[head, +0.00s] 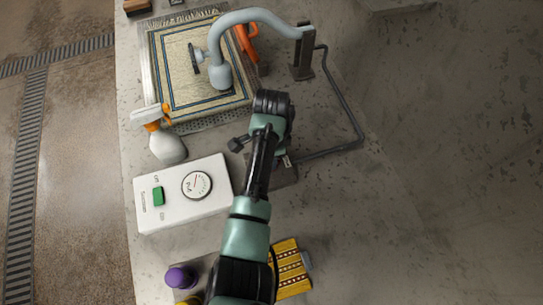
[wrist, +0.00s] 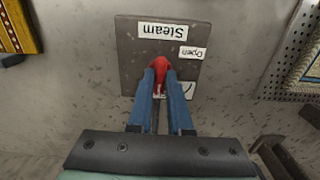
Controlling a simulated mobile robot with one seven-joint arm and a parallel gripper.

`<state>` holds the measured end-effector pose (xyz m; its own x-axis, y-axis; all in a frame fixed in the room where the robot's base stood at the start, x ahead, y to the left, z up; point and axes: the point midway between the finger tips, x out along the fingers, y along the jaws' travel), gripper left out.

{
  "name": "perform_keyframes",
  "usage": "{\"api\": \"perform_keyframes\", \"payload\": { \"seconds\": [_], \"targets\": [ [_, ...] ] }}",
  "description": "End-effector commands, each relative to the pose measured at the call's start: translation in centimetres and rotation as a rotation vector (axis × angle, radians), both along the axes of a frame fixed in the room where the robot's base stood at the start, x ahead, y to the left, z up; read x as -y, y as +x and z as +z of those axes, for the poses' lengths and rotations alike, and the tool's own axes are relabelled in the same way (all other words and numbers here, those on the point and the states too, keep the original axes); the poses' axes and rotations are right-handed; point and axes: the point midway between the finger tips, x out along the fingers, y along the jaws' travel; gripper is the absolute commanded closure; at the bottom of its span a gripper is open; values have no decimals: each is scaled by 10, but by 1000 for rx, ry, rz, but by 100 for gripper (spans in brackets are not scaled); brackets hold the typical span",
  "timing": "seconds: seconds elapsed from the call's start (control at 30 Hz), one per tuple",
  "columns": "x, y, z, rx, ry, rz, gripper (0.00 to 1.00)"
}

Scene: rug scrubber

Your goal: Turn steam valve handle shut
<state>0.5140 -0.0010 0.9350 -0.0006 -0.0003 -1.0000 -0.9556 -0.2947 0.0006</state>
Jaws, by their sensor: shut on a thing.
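The steam valve has a red handle (wrist: 160,63) in front of a grey plate (wrist: 130,68) with a "Steam" label and an "Open" label. A third label beside the fingers is partly hidden. My gripper (wrist: 160,80) has its blue fingers shut on the red handle, one on each side. The handle's tip shows past the fingers, pointing toward the labels; its lower part is hidden between them. In the head view the dark plate (head: 287,178) shows partly behind my arm, and the handle cannot be made out.
A white control box (head: 165,208) with a green switch and dial stands left of my arm. A spray bottle (head: 168,147), a patterned rug (head: 180,60) and a grey curved pipe (head: 262,15) are beyond. A dark bent pipe (head: 345,110) runs right of the plate.

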Motion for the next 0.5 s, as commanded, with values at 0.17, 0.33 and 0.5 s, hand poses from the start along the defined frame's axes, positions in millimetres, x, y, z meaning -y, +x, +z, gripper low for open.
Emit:
{"api": "perform_keyframes", "payload": {
  "seconds": [0.17,0.33,0.5],
  "targets": [
    [1,1,1,4,-2,-4,72],
    [1,1,1,2,0,-2,52],
    [0,0,0,1,-1,-1,52]
  ]
}}
